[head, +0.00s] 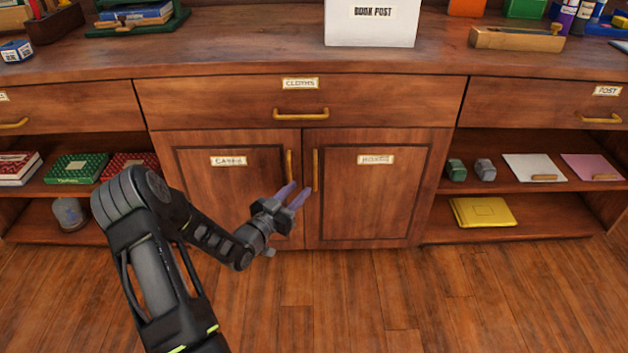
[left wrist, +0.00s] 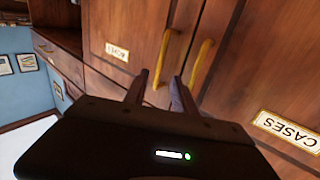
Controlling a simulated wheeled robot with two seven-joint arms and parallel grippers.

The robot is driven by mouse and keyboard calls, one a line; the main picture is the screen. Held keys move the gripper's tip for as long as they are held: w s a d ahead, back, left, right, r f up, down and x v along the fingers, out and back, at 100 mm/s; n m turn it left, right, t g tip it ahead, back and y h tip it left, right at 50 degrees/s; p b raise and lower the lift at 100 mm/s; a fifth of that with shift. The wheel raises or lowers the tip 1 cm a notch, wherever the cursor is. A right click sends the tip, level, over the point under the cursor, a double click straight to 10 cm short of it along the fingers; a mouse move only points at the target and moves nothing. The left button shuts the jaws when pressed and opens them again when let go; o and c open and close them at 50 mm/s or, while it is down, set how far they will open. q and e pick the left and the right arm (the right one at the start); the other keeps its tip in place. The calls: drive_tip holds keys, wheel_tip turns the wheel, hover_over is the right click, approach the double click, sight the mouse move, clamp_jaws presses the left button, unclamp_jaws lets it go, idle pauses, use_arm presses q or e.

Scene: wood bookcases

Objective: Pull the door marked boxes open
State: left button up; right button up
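The door marked boxes (head: 376,205) is the right one of two shut lower doors in the head view. Its label (head: 376,159) is blurred there; it also shows in the left wrist view (left wrist: 117,51). Its upright brass handle (head: 315,172) is at its left edge and shows in the left wrist view (left wrist: 166,55). My left gripper (head: 298,194) is open, its two fingers apart, near the handle's lower end. In the left wrist view the handle's end lies between the fingertips (left wrist: 160,82); I cannot tell whether they touch. My right gripper is not in view.
The left door, marked cases (head: 228,195), has its own brass handle (head: 289,167) close beside the boxes handle. A drawer (head: 230,100) marked cloths is above. Open shelves flank the doors, with a yellow folder (head: 483,212) at the right. The wooden floor (head: 450,300) in front is clear.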

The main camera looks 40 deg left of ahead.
sight(312, 177)
use_arm(q)
drive_tip(key=w+b, duration=0.1)
drive_tip(key=w, duration=0.3)
drive_tip(key=w+b, duration=0.1)
drive_tip(key=w, duration=0.2)
drive_tip(key=shift+w+a, duration=0.2)
drive_tip(key=shift+w, duration=0.2)
drive_tip(key=shift+c, duration=0.3)
clamp_jaws()
idle(0.8)
